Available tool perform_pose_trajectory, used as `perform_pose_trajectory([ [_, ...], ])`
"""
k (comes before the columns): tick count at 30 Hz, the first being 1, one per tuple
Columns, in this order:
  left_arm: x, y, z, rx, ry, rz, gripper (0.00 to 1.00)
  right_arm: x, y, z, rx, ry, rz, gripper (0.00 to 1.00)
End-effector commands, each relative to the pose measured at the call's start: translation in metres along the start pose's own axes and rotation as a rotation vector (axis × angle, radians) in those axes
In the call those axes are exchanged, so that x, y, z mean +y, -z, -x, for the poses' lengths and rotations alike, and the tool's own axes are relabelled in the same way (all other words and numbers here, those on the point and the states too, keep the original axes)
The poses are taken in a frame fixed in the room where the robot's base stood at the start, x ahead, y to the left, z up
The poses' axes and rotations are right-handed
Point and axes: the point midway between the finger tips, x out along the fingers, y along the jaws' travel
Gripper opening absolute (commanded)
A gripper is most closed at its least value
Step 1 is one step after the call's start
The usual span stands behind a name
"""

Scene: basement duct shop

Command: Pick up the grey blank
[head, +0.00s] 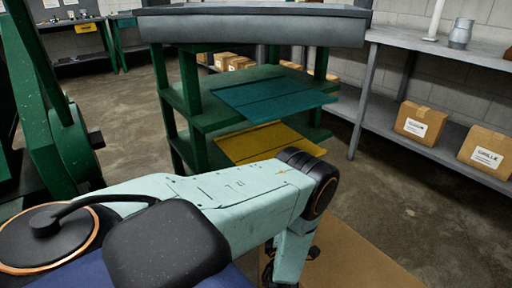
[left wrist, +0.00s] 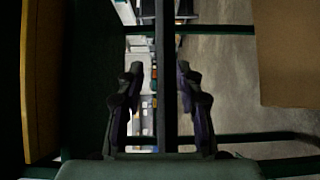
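No grey blank can be made out for certain in the head view; my arm hides the rack's lower part. My left gripper (left wrist: 160,72) is open in the left wrist view, its two dark fingers parted. A thin dark edge-on bar (left wrist: 165,45) runs between the fingers; I cannot tell whether it is the blank or a rack shelf. A gap shows on its left side, a narrower one on its right. In the head view the left gripper is mostly hidden behind my pale arm. My right gripper is in neither view.
The green rack (head: 190,105) has a grey top (head: 260,27), a teal sheet (head: 275,95) and a yellow sheet (head: 268,142) jutting out. A brown mat (head: 360,262) lies on the floor. Grey shelving (head: 455,152) with cardboard boxes (head: 420,123) stands right. Open floor shows between.

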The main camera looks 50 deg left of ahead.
Motion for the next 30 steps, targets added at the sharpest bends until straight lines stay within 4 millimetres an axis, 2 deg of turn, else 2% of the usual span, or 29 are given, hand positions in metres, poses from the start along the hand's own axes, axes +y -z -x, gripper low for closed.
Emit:
perform_pose_trajectory([
  [3, -0.002, 0.000, -0.019, 0.002, -0.003, 0.001, 0.36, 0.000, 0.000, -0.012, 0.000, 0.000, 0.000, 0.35],
  [7, -0.002, -0.001, -0.037, 0.001, -0.002, 0.000, 0.36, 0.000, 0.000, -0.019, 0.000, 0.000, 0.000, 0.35],
  [15, 0.000, -0.001, -0.041, -0.001, 0.001, -0.001, 0.35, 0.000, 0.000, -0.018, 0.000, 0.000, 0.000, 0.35],
  [27, 0.000, -0.001, -0.041, -0.001, 0.001, -0.002, 0.01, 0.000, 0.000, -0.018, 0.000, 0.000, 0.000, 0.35],
  [30, 0.000, -0.001, -0.041, -0.001, 0.000, -0.002, 0.00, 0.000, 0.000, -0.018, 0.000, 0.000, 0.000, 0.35],
])
